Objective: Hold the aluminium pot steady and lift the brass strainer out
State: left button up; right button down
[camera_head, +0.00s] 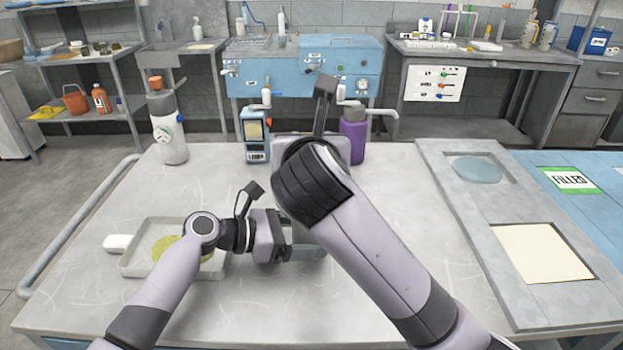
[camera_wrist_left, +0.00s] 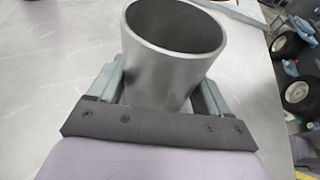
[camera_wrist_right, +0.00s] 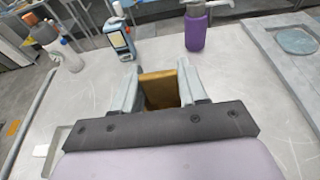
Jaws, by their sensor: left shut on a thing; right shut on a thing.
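The aluminium pot (camera_wrist_left: 172,50) is a plain grey metal cylinder, open at the top, in the left wrist view. My left gripper (camera_wrist_left: 160,88) is shut on its sides, one finger on each side. The inside that shows looks empty. In the head view my left gripper (camera_head: 297,243) is low over the table, and my right arm hides most of the pot. The brass strainer (camera_wrist_right: 160,88) shows as a brown-gold piece between the fingers of my right gripper (camera_wrist_right: 163,92), which is shut on it. My right arm hides it in the head view.
A shallow tray (camera_head: 135,265) with a yellowish content stands at left. A grey panel (camera_head: 475,220) lies at right. The table's left middle is clear.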

notch_tip(320, 180, up, 7)
jog(key=shift+f, duration=0.15)
pick_arm(q)
jog(key=o, duration=0.7)
jog(key=shift+o, duration=0.2)
